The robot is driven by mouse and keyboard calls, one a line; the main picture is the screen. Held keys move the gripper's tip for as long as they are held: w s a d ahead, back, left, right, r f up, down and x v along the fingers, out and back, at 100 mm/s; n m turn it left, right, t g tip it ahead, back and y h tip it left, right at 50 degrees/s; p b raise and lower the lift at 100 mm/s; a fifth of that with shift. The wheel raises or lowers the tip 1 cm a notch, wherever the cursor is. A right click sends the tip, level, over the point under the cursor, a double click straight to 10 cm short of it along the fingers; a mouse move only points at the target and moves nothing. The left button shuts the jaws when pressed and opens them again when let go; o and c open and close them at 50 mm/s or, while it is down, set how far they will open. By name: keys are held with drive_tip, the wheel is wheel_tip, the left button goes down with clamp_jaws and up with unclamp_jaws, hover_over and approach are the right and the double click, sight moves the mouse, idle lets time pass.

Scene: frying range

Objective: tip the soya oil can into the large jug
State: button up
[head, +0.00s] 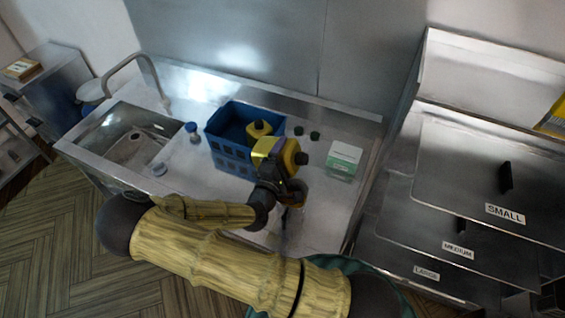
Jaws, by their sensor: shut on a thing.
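My gripper (277,180) is above the steel counter, in front of the blue crate. It is shut on a yellow can (268,151), which is held tilted, with a dark part toward the gripper. No label on it can be read, so I cannot tell from print that it is the soya oil can. A clear vessel with an amber tint (296,192), perhaps the large jug, stands just below and right of the gripper. My arm hides much of it, and I cannot tell whether the can touches it or oil is flowing.
The blue crate (232,160) holds another yellow can (259,129). A sink (130,138) with a tap (150,72) is at left, beside a blue-capped bottle (193,133). Small green caps (315,135) and a green-white box (344,160) lie right. Lidded fryers (480,185) stand at far right.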

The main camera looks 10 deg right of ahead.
drive_tip(key=n, duration=0.1)
drive_tip(key=n+p, duration=0.1)
drive_tip(key=n, duration=0.1)
drive_tip(key=shift+r+n, duration=0.3)
drive_tip(key=shift+r, duration=0.1)
drive_tip(key=n, duration=0.4)
drive_tip(key=shift+r+p, duration=0.3)
drive_tip(key=n, duration=0.3)
drive_tip(key=r+n, duration=0.1)
drive_tip(key=n, duration=0.3)
drive_tip(key=shift+f, duration=0.1)
